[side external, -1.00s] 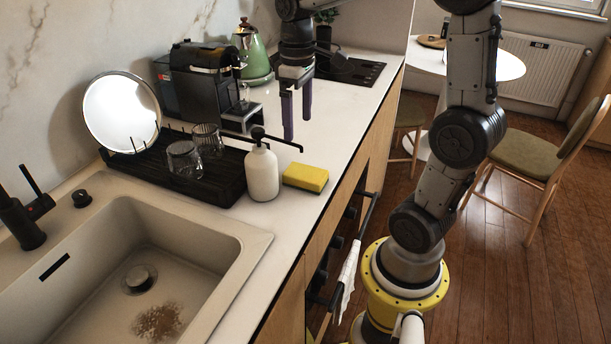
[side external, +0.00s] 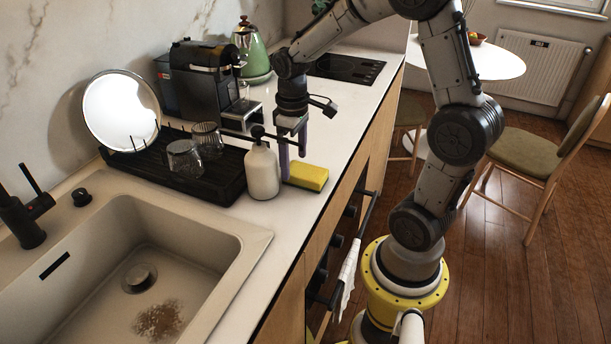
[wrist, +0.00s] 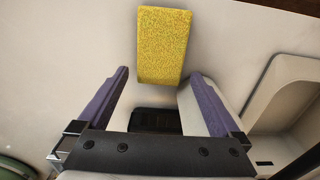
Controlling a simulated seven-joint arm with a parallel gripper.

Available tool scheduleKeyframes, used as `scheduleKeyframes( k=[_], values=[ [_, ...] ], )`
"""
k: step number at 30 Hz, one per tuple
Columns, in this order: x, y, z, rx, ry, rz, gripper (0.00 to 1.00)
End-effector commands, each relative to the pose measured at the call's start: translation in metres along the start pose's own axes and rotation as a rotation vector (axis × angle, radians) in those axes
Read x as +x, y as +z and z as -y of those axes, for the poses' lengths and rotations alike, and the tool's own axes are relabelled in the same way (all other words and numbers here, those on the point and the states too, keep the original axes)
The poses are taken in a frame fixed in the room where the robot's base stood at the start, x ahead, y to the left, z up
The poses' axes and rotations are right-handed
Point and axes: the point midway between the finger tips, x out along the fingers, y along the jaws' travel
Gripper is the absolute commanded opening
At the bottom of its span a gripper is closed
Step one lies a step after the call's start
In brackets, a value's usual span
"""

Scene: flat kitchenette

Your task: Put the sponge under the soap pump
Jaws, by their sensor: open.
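The yellow sponge (side external: 308,177) lies flat on the counter, right of the soap pump. The soap pump (side external: 262,174) is a white bottle with a black pump head, standing upright. My gripper (side external: 293,167) is low over the counter, just behind the bottle and close to the sponge. Its purple fingers are apart with nothing held. In the wrist view the sponge (wrist: 163,45) lies ahead of the fingertips of my gripper (wrist: 159,73), between their lines. A white shape partly behind the right finger there is probably the bottle.
A black drying rack (side external: 225,187) with two glasses stands left of the bottle. The sink (side external: 200,262) is in front. A coffee machine (side external: 200,85) and a green kettle (side external: 252,55) stand at the back. The counter's front edge is close to the sponge.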

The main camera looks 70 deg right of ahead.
Motion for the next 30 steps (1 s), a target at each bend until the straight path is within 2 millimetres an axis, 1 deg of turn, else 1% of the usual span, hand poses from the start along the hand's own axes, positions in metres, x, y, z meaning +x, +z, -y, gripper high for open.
scheduleKeyframes(
  k=[1, 3, 6, 9, 14, 15, 17, 21, 26, 27, 28, 29, 30],
  values=[
    [0.009, 0.000, -0.001, 0.001, -0.002, 0.004, 1.00],
    [0.018, 0.000, -0.001, 0.000, -0.002, 0.004, 1.00],
    [0.026, 0.000, -0.001, 0.000, -0.001, 0.002, 1.00],
    [0.029, 0.000, -0.001, 0.000, 0.000, 0.001, 1.00],
    [0.029, 0.000, -0.001, 0.000, 0.000, 0.000, 1.00],
    [0.029, 0.000, -0.001, 0.000, 0.000, 0.000, 0.96],
    [0.029, 0.000, -0.001, 0.000, 0.000, 0.000, 0.86],
    [0.029, 0.000, -0.001, 0.000, 0.000, 0.000, 0.60],
    [0.029, -0.001, -0.001, 0.000, 0.000, 0.000, 0.32],
    [0.029, -0.001, -0.001, 0.000, 0.000, 0.000, 0.24],
    [0.029, -0.001, -0.001, 0.000, 0.000, 0.000, 0.22],
    [0.029, -0.001, -0.001, 0.000, 0.000, 0.000, 0.14],
    [0.029, -0.001, -0.001, 0.000, 0.000, 0.000, 0.14]
  ],
)
